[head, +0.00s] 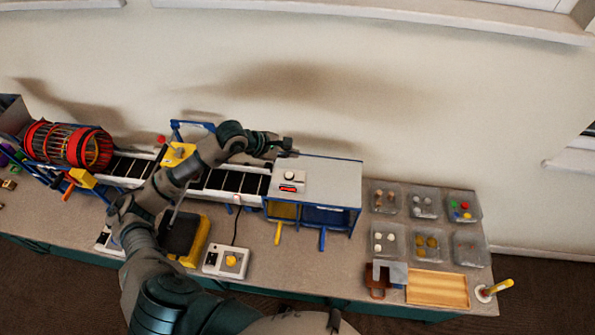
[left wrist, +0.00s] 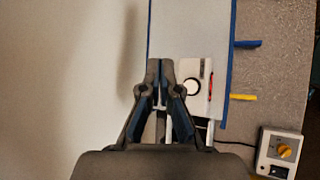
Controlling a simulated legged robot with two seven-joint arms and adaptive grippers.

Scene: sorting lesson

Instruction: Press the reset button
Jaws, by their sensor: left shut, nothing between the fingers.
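A small white panel (head: 298,186) sits on the grey top of a blue-framed box (head: 335,180). It carries a round white button (head: 289,175) and a small red element (head: 288,188). In the left wrist view the white button (left wrist: 193,88) shows just right of my left gripper's fingers, with the panel (left wrist: 187,67) partly behind them. My left gripper (head: 287,145) is shut and empty, near the back edge of the box top. It also shows in the left wrist view (left wrist: 160,68). I see no contact with the button. My right gripper is not in view.
A conveyor (head: 230,181) and a red drum (head: 68,145) stand to the left. A control box with a yellow knob (head: 231,260) lies in front. Clear bins (head: 387,212) and a wooden tray (head: 437,289) are at the right. The wall is close behind.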

